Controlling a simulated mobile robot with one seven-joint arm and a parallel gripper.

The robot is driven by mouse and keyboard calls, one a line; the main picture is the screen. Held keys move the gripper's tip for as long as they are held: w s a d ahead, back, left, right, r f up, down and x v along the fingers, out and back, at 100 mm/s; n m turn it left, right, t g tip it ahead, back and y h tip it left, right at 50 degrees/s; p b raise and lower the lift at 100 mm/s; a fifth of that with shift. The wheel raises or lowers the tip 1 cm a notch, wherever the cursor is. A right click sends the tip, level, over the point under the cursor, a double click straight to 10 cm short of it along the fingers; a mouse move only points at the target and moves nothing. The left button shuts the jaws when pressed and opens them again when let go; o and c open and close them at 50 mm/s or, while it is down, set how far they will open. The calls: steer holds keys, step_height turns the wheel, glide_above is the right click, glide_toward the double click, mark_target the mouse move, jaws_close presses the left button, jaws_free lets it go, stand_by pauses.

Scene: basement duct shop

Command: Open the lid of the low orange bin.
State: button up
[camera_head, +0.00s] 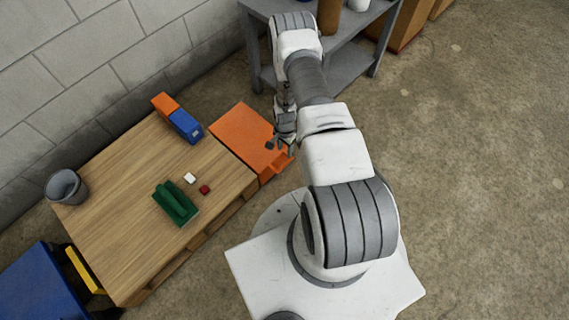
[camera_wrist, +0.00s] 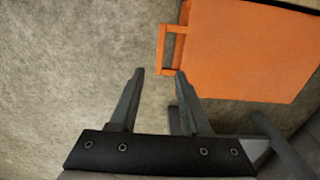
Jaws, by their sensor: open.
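The low orange bin (camera_head: 240,136) stands on the floor between the wooden table and my arm, and its flat lid is down. It also shows in the wrist view (camera_wrist: 250,50), at the upper right. A handle (camera_wrist: 163,48) of the same orange sticks out from the bin's edge, with a gap behind it. My gripper (camera_head: 282,147) is over the bin's edge close to the handle. In the wrist view my gripper (camera_wrist: 158,72) has its two fingers apart with nothing between them. The handle lies just beyond the fingertips, and I cannot tell whether they touch it.
The wooden table (camera_head: 110,215) holds a grey bucket (camera_head: 67,187), a green object (camera_head: 175,203), an orange-and-blue object (camera_head: 177,118) and two small blocks. A grey shelf (camera_head: 345,65) stands behind my arm. A blue bin (camera_head: 42,288) is at lower left. The floor at right is clear.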

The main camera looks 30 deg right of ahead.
mark_target(285, 164)
step_height(285, 164, down, 11)
steer(key=b, duration=0.4)
steer(key=shift+f, duration=0.1)
jaws_close()
stand_by(1.2)
